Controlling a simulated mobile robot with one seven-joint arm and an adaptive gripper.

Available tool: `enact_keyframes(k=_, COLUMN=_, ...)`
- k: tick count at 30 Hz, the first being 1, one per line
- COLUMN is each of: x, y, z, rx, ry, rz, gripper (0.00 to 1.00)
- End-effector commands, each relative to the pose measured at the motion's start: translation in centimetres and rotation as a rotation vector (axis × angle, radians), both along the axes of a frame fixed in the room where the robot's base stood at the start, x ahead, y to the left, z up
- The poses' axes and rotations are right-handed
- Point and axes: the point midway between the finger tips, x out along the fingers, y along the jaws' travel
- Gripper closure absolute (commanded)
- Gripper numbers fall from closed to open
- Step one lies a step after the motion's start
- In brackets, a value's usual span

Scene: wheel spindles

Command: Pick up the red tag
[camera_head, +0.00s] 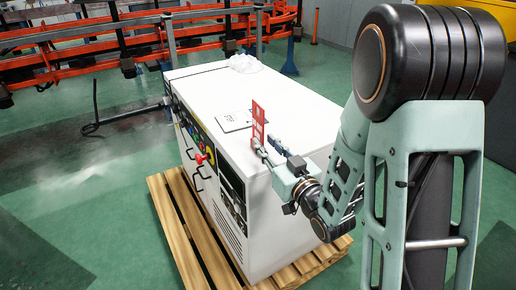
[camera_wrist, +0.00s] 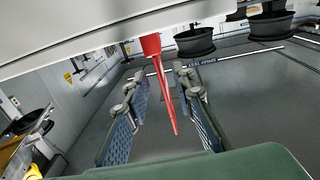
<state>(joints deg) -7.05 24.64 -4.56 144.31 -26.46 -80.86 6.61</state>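The red tag (camera_head: 258,122) is a thin upright plate with pale marks, at the near edge of the white cabinet's top. My gripper (camera_head: 268,146) is at the tag's lower part in the head view. In the wrist view the red tag (camera_wrist: 160,75) shows nearly edge-on as a narrow strip between the two fingers of my gripper (camera_wrist: 162,82). The fingers are spread, with a gap visible on both sides of the tag. The tag's lower end is partly hidden by my gripper in the head view.
The white cabinet (camera_head: 252,88) stands on a wooden pallet (camera_head: 186,238). A flat label or sheet (camera_head: 234,121) and a crumpled white item (camera_head: 244,63) lie on its top. A red knob (camera_head: 200,159) and handles stick out of its front. Orange racks (camera_head: 75,68) stand behind.

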Motion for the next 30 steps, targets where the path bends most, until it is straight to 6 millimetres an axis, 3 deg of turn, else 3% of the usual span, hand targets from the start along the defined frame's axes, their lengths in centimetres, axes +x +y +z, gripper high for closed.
enact_keyframes(k=4, x=0.6, y=0.4, z=0.0, rx=0.0, ry=-0.001, rz=0.002, gripper=0.77)
enact_keyframes(k=12, x=4.0, y=2.3, z=0.0, rx=0.0, ry=-0.001, rz=0.002, gripper=0.77)
enact_keyframes(k=21, x=4.5, y=2.6, z=0.0, rx=0.0, ry=0.001, rz=0.0, gripper=0.77)
enact_keyframes(k=27, x=4.5, y=2.5, z=0.0, rx=0.0, ry=0.001, rz=0.0, gripper=0.98)
enact_keyframes(k=30, x=4.5, y=2.5, z=0.0, rx=0.0, ry=0.0, rz=0.0, gripper=1.0)
